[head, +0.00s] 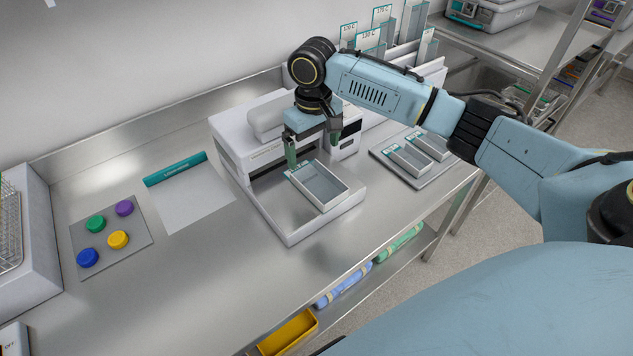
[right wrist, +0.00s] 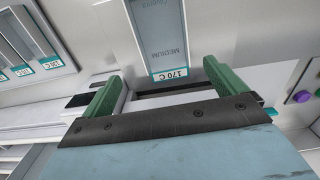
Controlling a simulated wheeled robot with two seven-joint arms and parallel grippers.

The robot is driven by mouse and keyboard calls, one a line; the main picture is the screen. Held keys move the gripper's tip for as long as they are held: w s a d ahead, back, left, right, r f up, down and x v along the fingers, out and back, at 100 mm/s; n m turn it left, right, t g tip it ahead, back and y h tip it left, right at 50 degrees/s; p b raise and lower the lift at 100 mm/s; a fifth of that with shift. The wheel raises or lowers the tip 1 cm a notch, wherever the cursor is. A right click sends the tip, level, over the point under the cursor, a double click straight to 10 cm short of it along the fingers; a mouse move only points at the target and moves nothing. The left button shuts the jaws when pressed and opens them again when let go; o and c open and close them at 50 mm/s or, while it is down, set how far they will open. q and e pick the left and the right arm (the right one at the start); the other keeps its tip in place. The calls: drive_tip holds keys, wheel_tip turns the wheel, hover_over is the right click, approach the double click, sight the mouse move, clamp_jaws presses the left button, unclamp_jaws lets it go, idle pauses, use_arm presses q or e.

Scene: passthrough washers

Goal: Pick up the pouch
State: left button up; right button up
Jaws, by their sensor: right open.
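No thing is plainly marked as a pouch. A flat whitish sheet with a teal band (head: 190,195) lies on the steel bench, left of the white machine; I cannot tell whether it is the pouch. My right gripper (head: 315,144) is open with green fingers, above the machine's front platform. It also shows in the right wrist view (right wrist: 163,78), with nothing between its fingers. A grey tray (head: 322,184) with a teal label stands on the platform, just in front of the gripper. The wrist view shows this tray (right wrist: 158,35) beyond the fingertips, marked 170 C and MEDIUM. My left gripper is out of view.
The white machine (head: 232,143) stands behind the platform. Two smaller trays (head: 410,160) sit on a plate to the right. A pad with coloured round caps (head: 112,236) lies left. Blue and green rolls (head: 345,286) and a yellow bin (head: 287,335) are below the bench edge.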

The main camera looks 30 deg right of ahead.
sight(312, 174)
drive_tip(key=shift+f, duration=0.7)
drive_tip(key=shift+w+f, duration=0.1)
drive_tip(key=shift+f, duration=0.2)
drive_tip(key=f, duration=0.2)
drive_tip(key=shift+s+a+f, duration=0.3)
wheel_tip(312, 174, down, 2)
drive_tip(key=shift+a+f, duration=0.1)
drive_tip(key=shift+f, duration=0.2)
drive_tip(key=shift+c, duration=0.5)
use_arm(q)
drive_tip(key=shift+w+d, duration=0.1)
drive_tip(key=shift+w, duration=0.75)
use_arm(e)
drive_tip(key=c, duration=0.9)
